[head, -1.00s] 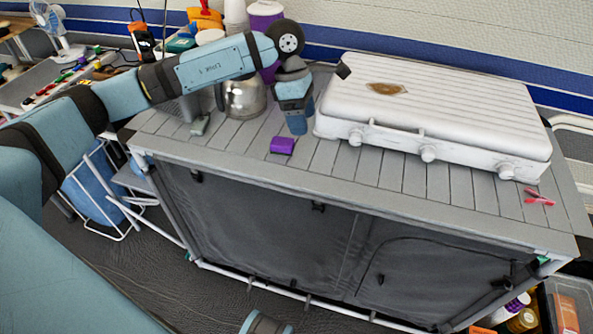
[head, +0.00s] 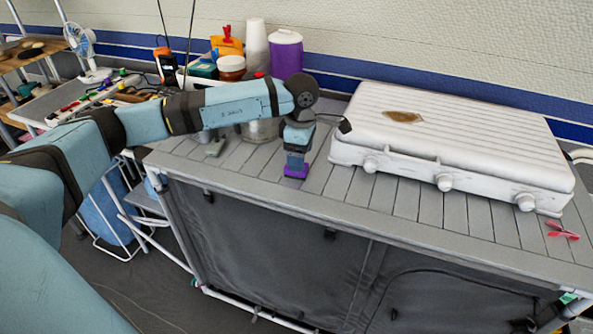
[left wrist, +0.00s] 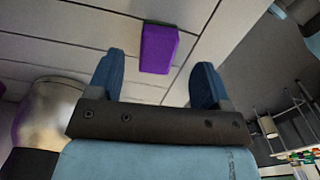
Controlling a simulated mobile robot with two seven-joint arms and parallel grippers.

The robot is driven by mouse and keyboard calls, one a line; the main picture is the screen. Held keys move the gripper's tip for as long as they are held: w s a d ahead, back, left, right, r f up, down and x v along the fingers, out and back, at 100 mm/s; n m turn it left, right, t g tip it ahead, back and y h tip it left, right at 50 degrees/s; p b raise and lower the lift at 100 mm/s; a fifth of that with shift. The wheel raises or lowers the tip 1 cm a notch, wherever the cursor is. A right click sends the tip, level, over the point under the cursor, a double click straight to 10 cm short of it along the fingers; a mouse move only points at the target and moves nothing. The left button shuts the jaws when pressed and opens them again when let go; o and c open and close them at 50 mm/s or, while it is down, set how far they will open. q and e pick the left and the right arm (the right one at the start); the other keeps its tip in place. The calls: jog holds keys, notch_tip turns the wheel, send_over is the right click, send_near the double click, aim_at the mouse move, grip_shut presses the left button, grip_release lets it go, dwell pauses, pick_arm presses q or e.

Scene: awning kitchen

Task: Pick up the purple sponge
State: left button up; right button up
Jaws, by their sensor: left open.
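The purple sponge (head: 296,171) lies on the grey slatted counter (head: 250,177), near its front edge. It also shows in the left wrist view (left wrist: 158,49), just beyond and between my two blue fingertips. My left gripper (head: 297,165) points down over the sponge and hides part of it in the head view. In the left wrist view the left gripper (left wrist: 153,75) is open, with a finger to either side of the sponge's line and nothing held. My right gripper is not in view.
A closed white case-like grill (head: 450,140) stands on the counter to the right. A metal kettle (head: 262,131) is behind my left arm. Red tongs (head: 562,231) lie at the right. A purple canister (head: 286,54) and cups stand behind.

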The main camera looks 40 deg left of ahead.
pick_arm(q)
notch_tip(320, 180, down, 5)
jog(key=shift+w+r+b, duration=0.15)
jog(key=shift+r+b, duration=0.05)
jog(key=shift+b, duration=0.1)
jog(key=c, duration=1)
jog(key=shift+r, duration=0.1)
notch_tip(320, 180, up, 20)
jog(key=p, duration=0.2)
